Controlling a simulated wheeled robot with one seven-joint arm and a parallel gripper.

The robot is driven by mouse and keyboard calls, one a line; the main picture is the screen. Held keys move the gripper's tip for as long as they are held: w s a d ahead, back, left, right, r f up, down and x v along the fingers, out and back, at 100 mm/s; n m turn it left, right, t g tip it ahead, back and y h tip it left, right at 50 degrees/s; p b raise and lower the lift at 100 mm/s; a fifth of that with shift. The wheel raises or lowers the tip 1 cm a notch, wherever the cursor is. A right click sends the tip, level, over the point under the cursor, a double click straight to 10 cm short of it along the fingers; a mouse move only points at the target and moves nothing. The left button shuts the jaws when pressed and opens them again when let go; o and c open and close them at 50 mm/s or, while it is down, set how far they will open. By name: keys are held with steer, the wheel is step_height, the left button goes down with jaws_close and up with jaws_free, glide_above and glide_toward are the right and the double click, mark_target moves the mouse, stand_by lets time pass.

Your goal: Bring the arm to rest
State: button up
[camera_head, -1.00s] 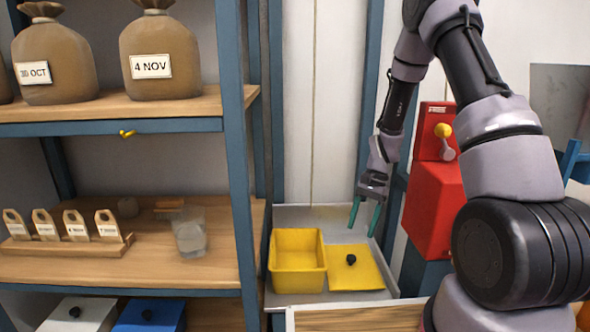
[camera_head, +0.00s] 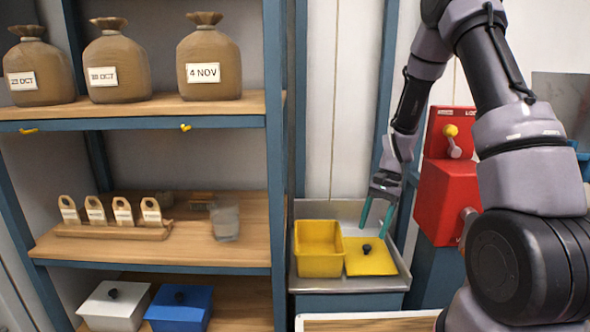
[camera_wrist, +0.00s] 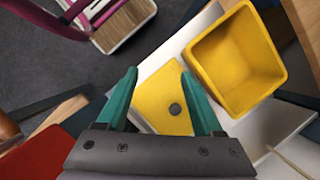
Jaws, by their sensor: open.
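My gripper (camera_head: 377,212) is open and empty, its teal fingers pointing down above the grey tray. In the wrist view my gripper (camera_wrist: 160,95) has nothing between its fingertips but the yellow lid lying below. My arm reaches in from the right side of the head view, bent high and then hanging down to the gripper.
A yellow bin (camera_head: 319,250) and a yellow lid (camera_head: 371,260) with a black knob sit on the grey tray (camera_head: 350,213). A red machine (camera_head: 447,200) stands to the right. Left, shelves hold labelled sacks (camera_head: 208,62), wooden tags (camera_head: 122,212) and a clear cup (camera_head: 225,220).

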steer(key=s+d+r+n+t, duration=0.1)
steer(key=s+r+n+t, duration=0.3)
steer(key=r, duration=1.1)
steer(key=s+d+r+m+t, duration=0.1)
steer(key=s+r+t, duration=0.3)
steer(key=r, duration=1)
steer(key=s+r+n+t+h, duration=0.1)
steer(key=s+r, duration=0.5)
steer(key=s, duration=0.4)
steer(key=shift+d+n+t, duration=0.2)
steer(key=shift+n+t, duration=0.2)
